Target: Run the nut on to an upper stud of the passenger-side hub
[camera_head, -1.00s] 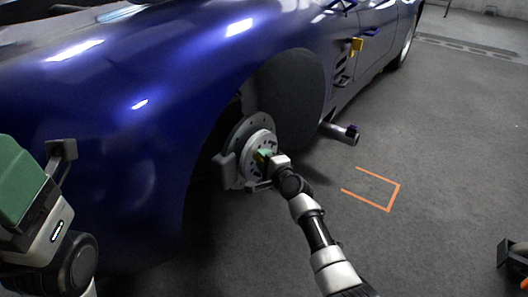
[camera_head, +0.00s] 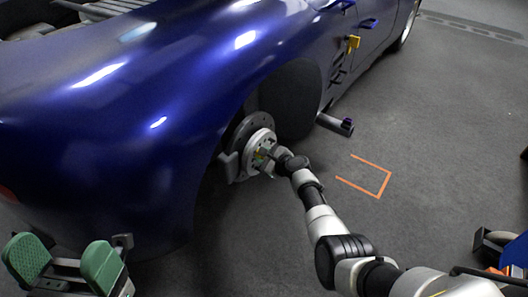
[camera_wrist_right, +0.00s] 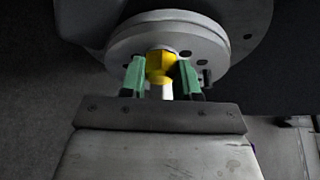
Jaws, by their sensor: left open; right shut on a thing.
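The passenger-side hub (camera_head: 258,141) shows in the blue car's open wheel arch, with a brake disc behind it. In the right wrist view the hub's round face (camera_wrist_right: 170,30) fills the top, with dark holes in it. My right gripper (camera_head: 263,157) is at the hub face. In its wrist view, its green fingers (camera_wrist_right: 161,75) are shut on the yellow nut (camera_wrist_right: 159,65), close against the hub face. A pale cylinder extends below the nut. The nut hides any stud behind it. My left gripper (camera_head: 64,262) is open and empty at the lower left, away from the hub.
The blue car's (camera_head: 110,130) front wing overhangs the hub on the left. A grey cylindrical object (camera_head: 335,124) lies behind the hub, to its right. An orange floor marking (camera_head: 383,184) is right of my right arm, with clear floor around it.

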